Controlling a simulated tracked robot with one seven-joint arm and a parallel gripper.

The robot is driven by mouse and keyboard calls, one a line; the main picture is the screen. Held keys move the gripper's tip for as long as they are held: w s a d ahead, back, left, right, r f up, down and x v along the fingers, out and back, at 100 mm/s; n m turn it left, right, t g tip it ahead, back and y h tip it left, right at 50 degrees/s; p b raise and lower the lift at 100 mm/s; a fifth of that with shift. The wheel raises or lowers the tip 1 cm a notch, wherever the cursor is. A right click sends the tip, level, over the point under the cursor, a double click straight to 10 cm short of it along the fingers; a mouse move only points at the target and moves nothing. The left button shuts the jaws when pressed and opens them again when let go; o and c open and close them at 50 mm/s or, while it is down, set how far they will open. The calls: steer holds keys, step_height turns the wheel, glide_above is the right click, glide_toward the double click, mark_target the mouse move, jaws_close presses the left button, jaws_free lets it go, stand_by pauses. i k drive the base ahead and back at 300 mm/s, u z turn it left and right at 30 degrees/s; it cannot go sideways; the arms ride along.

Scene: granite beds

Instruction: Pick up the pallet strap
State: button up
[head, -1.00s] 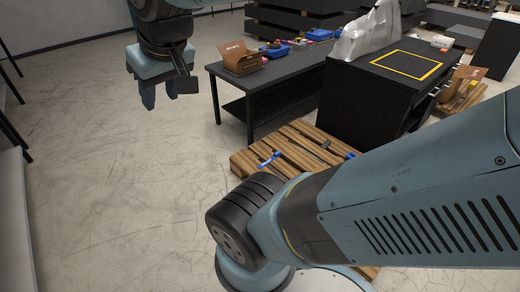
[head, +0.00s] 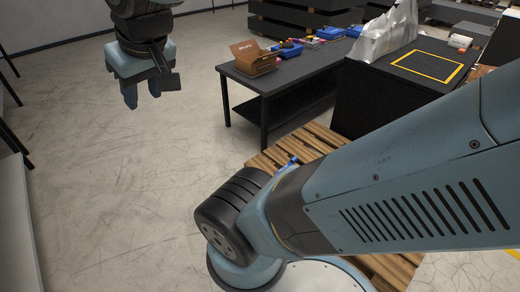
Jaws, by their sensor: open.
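A wooden pallet (head: 312,143) lies on the floor below the dark benches, largely hidden behind my arm. A small blue item (head: 288,162), possibly the pallet strap, is on its slats near the left side and is partly covered by my arm. It is too small to tell its exact form. My gripper (head: 143,92) hangs at the upper left, fingers pointing down, open and empty. It is well to the left of the pallet and apart from everything.
A dark table (head: 290,72) carries an open cardboard box (head: 254,60) and blue bins (head: 289,48). Right of it stands a dark bench (head: 372,100) with a yellow square outline and a crumpled silvery sheet (head: 386,36). The floor (head: 110,200) at left is clear.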

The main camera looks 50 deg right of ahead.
mark_target(294, 160)
steer(key=u, duration=0.05)
steer(key=i, duration=2.4)
steer(key=z, duration=1.45)
steer(key=i, duration=0.2)
steer(key=z, duration=2.35)
steer(key=i, duration=0.75)
steer(key=z, duration=0.05)
